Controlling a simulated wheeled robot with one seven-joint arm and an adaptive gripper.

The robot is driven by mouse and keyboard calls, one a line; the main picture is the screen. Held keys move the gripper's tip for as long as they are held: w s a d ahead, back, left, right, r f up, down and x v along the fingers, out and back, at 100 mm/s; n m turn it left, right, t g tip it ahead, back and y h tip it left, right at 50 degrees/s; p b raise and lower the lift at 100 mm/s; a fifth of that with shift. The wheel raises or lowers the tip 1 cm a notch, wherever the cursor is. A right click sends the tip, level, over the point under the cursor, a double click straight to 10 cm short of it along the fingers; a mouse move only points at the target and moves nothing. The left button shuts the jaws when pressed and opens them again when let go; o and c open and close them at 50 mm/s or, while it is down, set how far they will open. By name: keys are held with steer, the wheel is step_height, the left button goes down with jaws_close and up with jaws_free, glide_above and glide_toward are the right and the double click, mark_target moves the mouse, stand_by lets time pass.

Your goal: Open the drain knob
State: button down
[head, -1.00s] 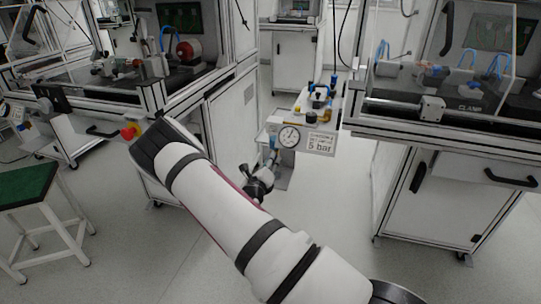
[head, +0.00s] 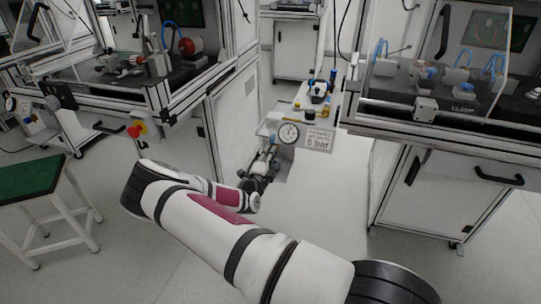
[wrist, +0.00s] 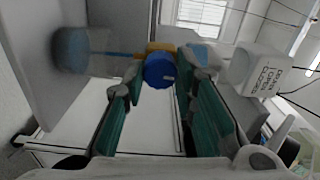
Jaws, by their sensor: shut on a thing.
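The blue drain knob (wrist: 160,70) is in the wrist view, below a yellow block (wrist: 160,47). The knob cannot be made out there, hidden by the gripper and unit. A white sign (wrist: 262,84) with drain open and close lettering is right of the knob in the wrist view.
A "5 bar" sign (head: 317,139) is beside the gauge. A bench with a white cabinet (head: 440,195) stands right, another bench (head: 150,90) left. A green-topped stool (head: 30,180) is at far left. Grey floor lies open between them.

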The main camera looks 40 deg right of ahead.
steer(key=shift+n, duration=0.5)
steer(key=c, duration=1.3)
jaws_free()
steer(key=shift+a, duration=0.1)
steer(key=v, duration=1.2)
